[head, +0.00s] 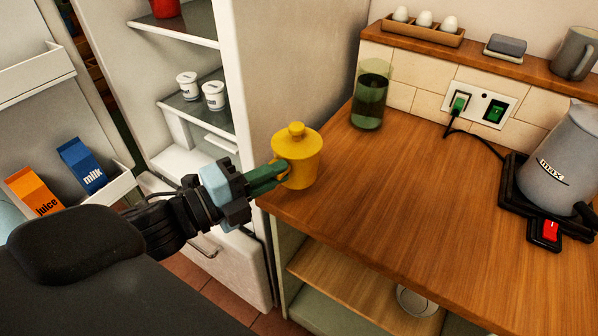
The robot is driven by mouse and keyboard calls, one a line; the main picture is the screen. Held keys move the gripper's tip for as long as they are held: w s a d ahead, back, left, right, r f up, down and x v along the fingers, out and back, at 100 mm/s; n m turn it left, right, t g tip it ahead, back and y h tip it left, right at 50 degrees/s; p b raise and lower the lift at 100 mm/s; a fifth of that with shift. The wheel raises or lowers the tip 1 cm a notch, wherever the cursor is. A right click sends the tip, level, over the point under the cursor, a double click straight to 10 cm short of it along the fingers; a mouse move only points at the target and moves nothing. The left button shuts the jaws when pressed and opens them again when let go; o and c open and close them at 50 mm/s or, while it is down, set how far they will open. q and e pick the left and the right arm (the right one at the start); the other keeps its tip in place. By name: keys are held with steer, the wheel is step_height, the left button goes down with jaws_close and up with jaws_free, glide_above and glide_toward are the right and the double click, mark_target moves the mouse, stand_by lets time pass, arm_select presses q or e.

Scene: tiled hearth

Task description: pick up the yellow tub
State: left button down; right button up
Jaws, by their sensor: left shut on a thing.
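The yellow tub (304,158) is a small lidded pot with a round knob on top. It is upright at the near left corner of the wooden counter (400,215). I cannot tell whether its base touches the counter top or is slightly above it. My left gripper (284,173) comes in from the left and its green fingers are shut on the tub's near left side. The fingertips are partly hidden against the tub. My right gripper is not in view.
A green glass (371,95) stands behind the tub near the wall. A grey kettle (567,155) sits on its black base at the right, with a cord to the wall socket. The open fridge (262,70) is at the left. The counter's middle is clear.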

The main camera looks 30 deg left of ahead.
arm_select(q)
steer(key=shift+s+a+r+p, duration=0.25)
steer(key=shift+s+a+p, duration=0.15)
steer(key=shift+s+a, duration=0.8)
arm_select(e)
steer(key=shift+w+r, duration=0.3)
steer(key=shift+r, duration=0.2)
arm_select(q)
steer(key=shift+w, duration=0.15)
steer(key=shift+a, duration=0.1)
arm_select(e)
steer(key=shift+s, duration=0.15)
